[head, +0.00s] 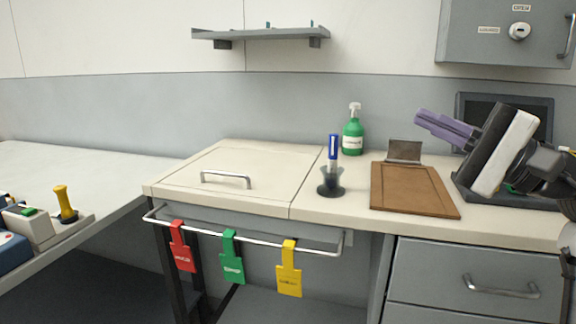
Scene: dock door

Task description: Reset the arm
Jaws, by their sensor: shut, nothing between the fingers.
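My gripper (440,126) is at the right of the head view, raised above the right part of the counter. Its purple fingers point left and are shut with nothing between them. The white and dark body of my arm stretches behind it to the right edge. The fingers are apart from the brown clipboard (412,190) below and in front of the dark screen (490,112). My arm hides part of the screen and part of the dark tray under it.
A green spray bottle (352,136) and a blue pen in a dark holder (331,182) stand left of the clipboard. Red (181,250), green (232,262) and yellow (289,274) tags hang on the front rail. A grey cabinet (480,45) hangs upper right. The handled lid (240,170) is clear.

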